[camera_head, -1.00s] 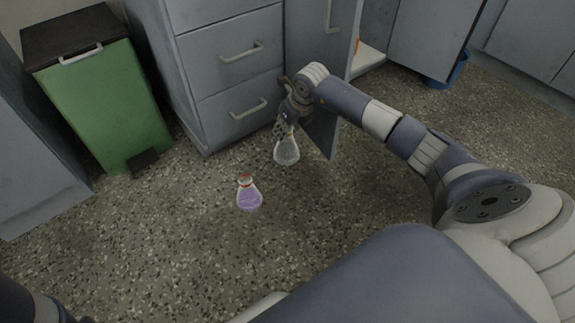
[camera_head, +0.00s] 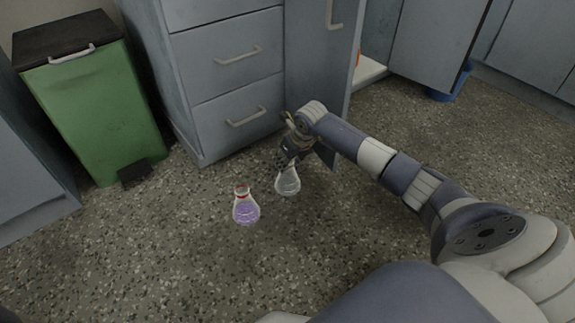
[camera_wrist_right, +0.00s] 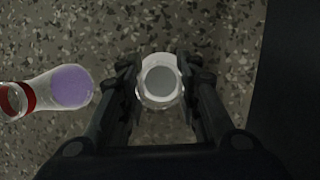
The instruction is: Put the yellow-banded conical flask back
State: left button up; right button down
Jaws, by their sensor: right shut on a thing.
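A clear conical flask (camera_head: 287,185) hangs under my right gripper (camera_head: 288,162), which is shut on its neck. It looks upright, close to the floor; I cannot tell whether its base touches. In the right wrist view I look down on the flask's pale round mouth (camera_wrist_right: 161,82) between the two fingers. The fingers hide its neck, so no yellow band shows. A second flask (camera_head: 246,210) with a red band and purple liquid stands on the floor just left of the held one; it also shows in the right wrist view (camera_wrist_right: 68,88). My left gripper is out of view.
A grey drawer cabinet (camera_head: 235,95) stands behind the flasks, with an open cupboard (camera_head: 371,70) to its right. A green pedal bin (camera_head: 95,115) stands at the left. A blue bucket (camera_head: 450,85) is at the back right. The speckled floor (camera_head: 150,250) in front is clear.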

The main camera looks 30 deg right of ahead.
jog(key=shift+r, duration=0.1)
jog(key=c, duration=1.2)
grip_release()
jog(key=shift+s+r+p, duration=0.1)
jog(key=shift+r+p, duration=0.3)
jog(key=shift+p, duration=0.1)
jog(key=shift+p+v, duration=3.55)
jog(key=shift+v, duration=2)
